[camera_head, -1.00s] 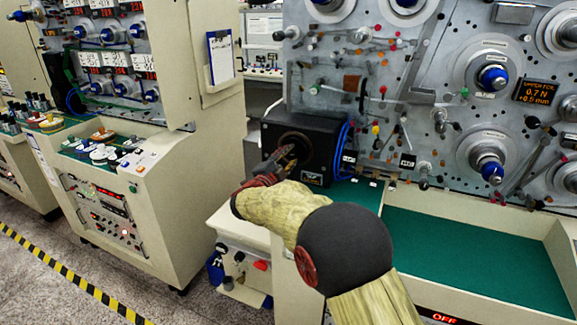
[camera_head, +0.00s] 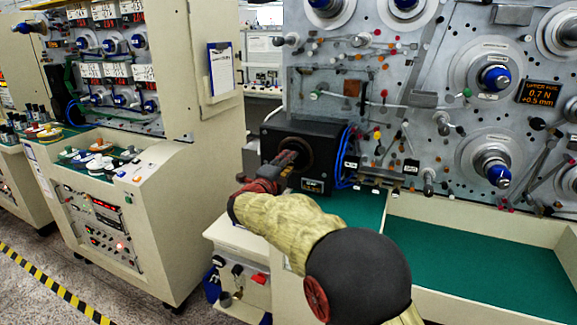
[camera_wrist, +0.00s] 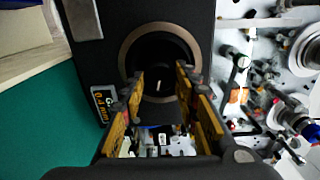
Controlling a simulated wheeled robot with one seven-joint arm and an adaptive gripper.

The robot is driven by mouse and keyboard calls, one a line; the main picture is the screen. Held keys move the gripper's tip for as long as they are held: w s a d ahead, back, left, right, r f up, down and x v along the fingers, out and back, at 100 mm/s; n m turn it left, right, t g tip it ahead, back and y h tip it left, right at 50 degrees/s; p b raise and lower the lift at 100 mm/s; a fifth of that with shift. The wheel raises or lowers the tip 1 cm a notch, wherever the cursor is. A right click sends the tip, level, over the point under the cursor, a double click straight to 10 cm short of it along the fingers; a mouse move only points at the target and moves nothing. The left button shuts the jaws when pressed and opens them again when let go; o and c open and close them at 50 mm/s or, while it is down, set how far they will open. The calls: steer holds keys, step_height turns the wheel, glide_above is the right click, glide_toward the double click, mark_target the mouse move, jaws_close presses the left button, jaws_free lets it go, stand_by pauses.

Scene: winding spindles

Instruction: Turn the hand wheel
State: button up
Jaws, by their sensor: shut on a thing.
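The hand wheel (camera_head: 309,147) is a round, brown-rimmed ring with a dark centre on the face of a black box (camera_head: 328,150). In the wrist view the wheel (camera_wrist: 159,28) faces me at the top middle. My gripper (camera_head: 288,158) reaches it from the front left. In the wrist view its two orange-lined fingers (camera_wrist: 160,74) stand apart at the wheel's lower half, shut on the wheel. The fingers and wrist cover part of the wheel in the head view. I cannot tell exactly which part lies between the fingertips.
Blue cables (camera_head: 346,155) hang at the box's right side. The grey spindle panel (camera_head: 440,120) rises behind and to the right. A green work surface (camera_head: 470,255) is clear at lower right. Another cream machine (camera_head: 150,210) stands at left, with an open floor gap between.

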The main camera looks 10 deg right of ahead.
steer(key=shift+f, duration=0.15)
steer(key=o, duration=1.2)
steer(key=shift+c, duration=0.2)
steer(key=v, duration=1.2)
